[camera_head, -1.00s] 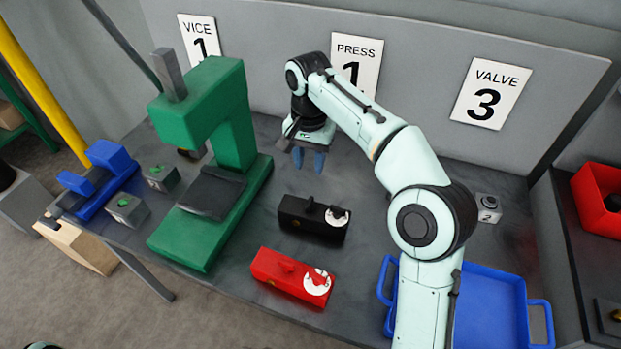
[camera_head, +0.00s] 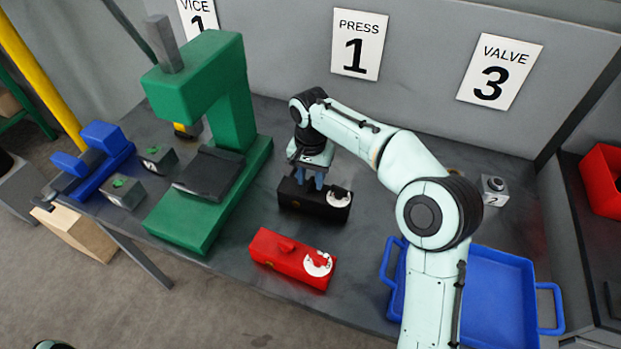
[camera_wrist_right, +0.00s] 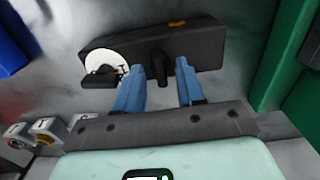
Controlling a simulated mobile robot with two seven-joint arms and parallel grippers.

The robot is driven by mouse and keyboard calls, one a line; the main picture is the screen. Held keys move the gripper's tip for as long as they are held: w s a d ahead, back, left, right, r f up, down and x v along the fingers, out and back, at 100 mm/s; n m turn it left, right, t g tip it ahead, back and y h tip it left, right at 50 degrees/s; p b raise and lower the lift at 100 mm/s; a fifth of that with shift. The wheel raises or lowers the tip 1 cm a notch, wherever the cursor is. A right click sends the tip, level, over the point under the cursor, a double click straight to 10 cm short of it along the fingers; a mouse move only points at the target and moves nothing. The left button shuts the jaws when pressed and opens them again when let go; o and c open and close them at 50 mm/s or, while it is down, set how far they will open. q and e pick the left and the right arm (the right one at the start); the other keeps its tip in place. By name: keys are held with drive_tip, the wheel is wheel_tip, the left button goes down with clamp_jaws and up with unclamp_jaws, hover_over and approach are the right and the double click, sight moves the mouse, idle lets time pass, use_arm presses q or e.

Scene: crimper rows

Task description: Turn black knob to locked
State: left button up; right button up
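The black box (camera_head: 325,210) sits on the bench behind a similar red box. Its raised black knob (camera_wrist_right: 157,62) shows near the box's middle in the right wrist view. A white dial (camera_wrist_right: 106,58) with a black pointer piece is at the box's end. My right gripper (camera_head: 312,181) points down at the black box. In the right wrist view its blue fingers (camera_wrist_right: 160,84) are apart, one on each side of the knob, with visible gaps. The knob is mostly hidden by the gripper in the head view. My left gripper is not in view.
The red box (camera_head: 290,258) stands just in front. A green press (camera_head: 225,115) is to the left, with a blue vice (camera_head: 95,162) beyond it. A blue tray (camera_head: 500,290) is at the right front. A small grey block (camera_head: 494,192) stands at the back right.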

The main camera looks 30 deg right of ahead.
clamp_jaws()
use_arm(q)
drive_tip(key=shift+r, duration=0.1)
use_arm(e)
drive_tip(key=shift+m, duration=0.3)
drive_tip(key=m+p, duration=0.1)
drive_tip(key=m, duration=0.2)
drive_tip(key=shift+a+m, duration=0.1)
drive_tip(key=shift+m, duration=0.2)
drive_tip(key=m+p, duration=0.1)
drive_tip(key=m, duration=0.8)
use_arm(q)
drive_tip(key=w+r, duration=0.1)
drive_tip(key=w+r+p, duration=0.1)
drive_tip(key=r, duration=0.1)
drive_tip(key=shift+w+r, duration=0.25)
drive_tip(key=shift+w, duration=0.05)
use_arm(e)
drive_tip(key=m, duration=0.4)
drive_tip(key=shift+m, duration=0.3)
drive_tip(key=shift+f, duration=0.1)
